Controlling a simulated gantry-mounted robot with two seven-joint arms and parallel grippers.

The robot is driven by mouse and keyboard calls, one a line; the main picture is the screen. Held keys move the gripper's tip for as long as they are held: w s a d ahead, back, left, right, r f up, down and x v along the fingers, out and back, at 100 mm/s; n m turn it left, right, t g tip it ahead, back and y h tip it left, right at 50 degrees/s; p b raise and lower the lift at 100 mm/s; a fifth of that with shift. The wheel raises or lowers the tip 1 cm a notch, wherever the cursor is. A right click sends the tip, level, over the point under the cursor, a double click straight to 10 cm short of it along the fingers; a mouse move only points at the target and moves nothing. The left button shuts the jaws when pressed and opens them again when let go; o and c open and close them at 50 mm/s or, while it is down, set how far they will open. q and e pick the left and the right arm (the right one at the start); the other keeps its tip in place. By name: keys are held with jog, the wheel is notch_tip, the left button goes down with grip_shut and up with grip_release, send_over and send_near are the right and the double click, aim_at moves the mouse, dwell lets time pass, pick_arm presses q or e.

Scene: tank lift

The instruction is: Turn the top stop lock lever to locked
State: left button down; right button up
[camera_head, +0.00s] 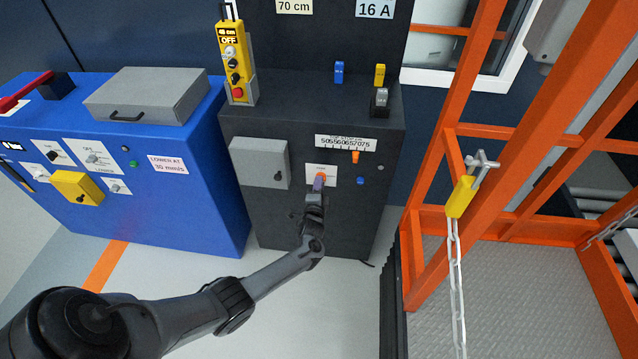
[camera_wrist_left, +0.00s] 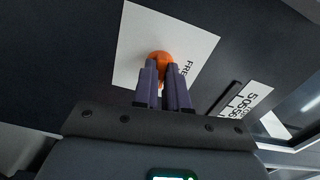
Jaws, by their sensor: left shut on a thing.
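The orange lever (camera_head: 319,178) sits on a white plate (camera_head: 330,168) on the front of the black cabinet. My left gripper (camera_head: 318,186) reaches it from below and is shut on it. In the left wrist view the lever's rounded orange top (camera_wrist_left: 160,57) shows between and beyond the dark fingers (camera_wrist_left: 162,85). The white plate (camera_wrist_left: 185,35) there carries the letters "FRE", the rest being covered by a finger. The fingers hide most of the lever, so its exact angle is hard to tell. My right gripper is not in view.
A blue cabinet (camera_head: 200,190) stands left. An orange frame (camera_head: 425,230) with a hanging chain (camera_head: 456,280) stands right.

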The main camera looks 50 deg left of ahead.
pick_arm(q)
jog(key=shift+m, duration=0.8)
jog(key=c, duration=1.2)
grip_release()
jog(key=shift+o, duration=0.2)
jog(key=p+v, duration=0.5)
jog(key=v, duration=0.6)
